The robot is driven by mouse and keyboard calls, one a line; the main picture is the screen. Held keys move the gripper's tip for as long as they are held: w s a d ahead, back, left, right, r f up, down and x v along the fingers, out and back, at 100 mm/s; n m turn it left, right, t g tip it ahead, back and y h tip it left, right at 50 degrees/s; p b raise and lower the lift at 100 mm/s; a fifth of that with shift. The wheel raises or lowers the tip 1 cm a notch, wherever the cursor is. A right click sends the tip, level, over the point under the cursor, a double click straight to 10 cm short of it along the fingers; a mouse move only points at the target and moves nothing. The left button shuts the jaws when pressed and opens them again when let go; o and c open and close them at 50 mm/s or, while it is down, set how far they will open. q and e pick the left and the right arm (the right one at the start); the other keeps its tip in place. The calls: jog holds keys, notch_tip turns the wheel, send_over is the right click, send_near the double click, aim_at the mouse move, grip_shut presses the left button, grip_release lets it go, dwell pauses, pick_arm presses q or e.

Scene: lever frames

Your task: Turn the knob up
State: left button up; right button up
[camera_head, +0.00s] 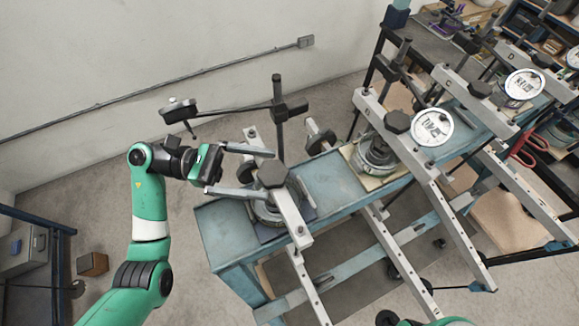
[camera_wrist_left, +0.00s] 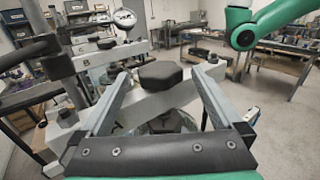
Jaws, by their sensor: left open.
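A black, faceted knob (camera_head: 272,174) sits on a metal lever bar (camera_head: 291,214) at the near end of a blue bench. In the left wrist view the knob (camera_wrist_left: 160,75) lies ahead, between and just beyond the two fingertips. My left gripper (camera_head: 265,172) is open, with one finger to either side of the knob in the head view. I cannot tell whether either finger touches it. In the left wrist view my left gripper (camera_wrist_left: 160,88) holds nothing. My right gripper is not in view.
A black upright post (camera_head: 278,125) with a crossbar stands just behind the knob. More lever frames with similar knobs (camera_head: 397,121) and round white dials (camera_head: 432,127) run along the blue bench (camera_head: 230,232) to the right. The floor at left is mostly clear.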

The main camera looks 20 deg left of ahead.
aim_at(282, 163)
pick_arm(q)
jog(key=p+x, duration=0.1)
jog(key=x, duration=0.4)
jog(key=shift+r, duration=0.1)
jog(key=shift+w+d, duration=0.2)
jog(key=shift+d, duration=0.4)
jog(key=c, duration=1.3)
jog(key=shift+c, duration=0.2)
jog(key=shift+t, duration=0.3)
jog(key=shift+w+a+n+t+y+p, duration=0.35)
jog(key=shift+a+n+t+y+p, duration=0.05)
jog(key=shift+n+t+y+p, duration=1.75)
jog(key=shift+w+a+n+t+y+p, duration=0.35)
jog(key=shift+w+n+t+y+p, duration=0.05)
jog(key=shift+n+t+y+p, duration=1.75)
jog(key=shift+w+a+n+t+y+p, duration=0.4)
jog(key=shift+n+t+y+p, duration=1.6)
jog(key=shift+y, duration=0.3)
